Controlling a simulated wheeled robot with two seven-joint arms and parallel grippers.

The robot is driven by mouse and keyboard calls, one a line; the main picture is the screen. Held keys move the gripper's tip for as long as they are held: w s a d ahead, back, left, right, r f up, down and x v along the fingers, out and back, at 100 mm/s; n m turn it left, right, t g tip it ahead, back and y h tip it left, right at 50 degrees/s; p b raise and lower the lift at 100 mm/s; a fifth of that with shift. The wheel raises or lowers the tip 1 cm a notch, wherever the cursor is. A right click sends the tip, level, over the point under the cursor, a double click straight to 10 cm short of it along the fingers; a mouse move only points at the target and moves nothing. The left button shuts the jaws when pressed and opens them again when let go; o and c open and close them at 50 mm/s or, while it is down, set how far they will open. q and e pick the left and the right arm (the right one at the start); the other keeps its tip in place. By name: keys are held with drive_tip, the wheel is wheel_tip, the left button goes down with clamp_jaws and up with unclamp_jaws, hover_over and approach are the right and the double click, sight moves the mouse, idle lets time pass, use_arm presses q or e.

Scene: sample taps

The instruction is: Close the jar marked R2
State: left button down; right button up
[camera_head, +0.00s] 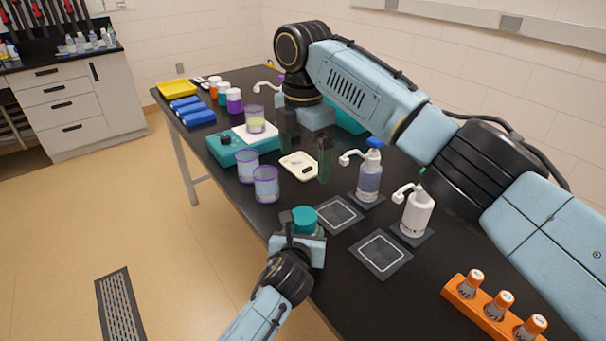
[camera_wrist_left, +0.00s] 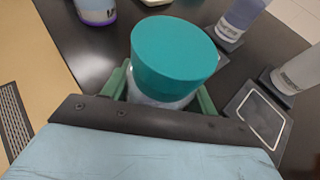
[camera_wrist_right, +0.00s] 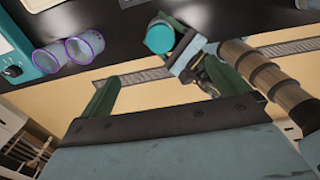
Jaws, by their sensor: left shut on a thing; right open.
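My left gripper (camera_head: 296,238) is shut on a jar at the table's near edge. A teal lid (camera_head: 303,220) covers the jar's top. In the left wrist view the lid (camera_wrist_left: 172,55) hides most of the jar (camera_wrist_left: 158,99), with a pale strip of it showing between the green fingers. I cannot tell whether the lid is tight, and no R2 mark is readable. My right gripper (camera_head: 305,146) is open and empty over the middle of the table, apart from the jar. The right wrist view shows its spread fingers (camera_wrist_right: 167,95), with the lid (camera_wrist_right: 160,38) beyond.
Two purple-rimmed beakers (camera_head: 266,184) stand left of my right gripper, near a teal stirrer (camera_head: 226,155) and white tray (camera_head: 287,164). Two dispenser bottles (camera_head: 369,178) (camera_head: 416,215) stand to the right. Flat pads (camera_head: 381,254) lie nearby. An orange rack (camera_head: 462,293) holds bottles.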

drive_tip(key=shift+r, duration=0.85)
use_arm(q)
drive_tip(key=shift+c, duration=1.8)
unclamp_jaws()
drive_tip(key=shift+s, duration=0.1)
drive_tip(key=p+v, duration=0.3)
drive_tip(key=v, duration=1)
use_arm(e)
wheel_tip(320, 180, up, 3)
drive_tip(key=shift+r, duration=0.2)
use_arm(q)
drive_tip(key=shift+s+a, duration=0.1)
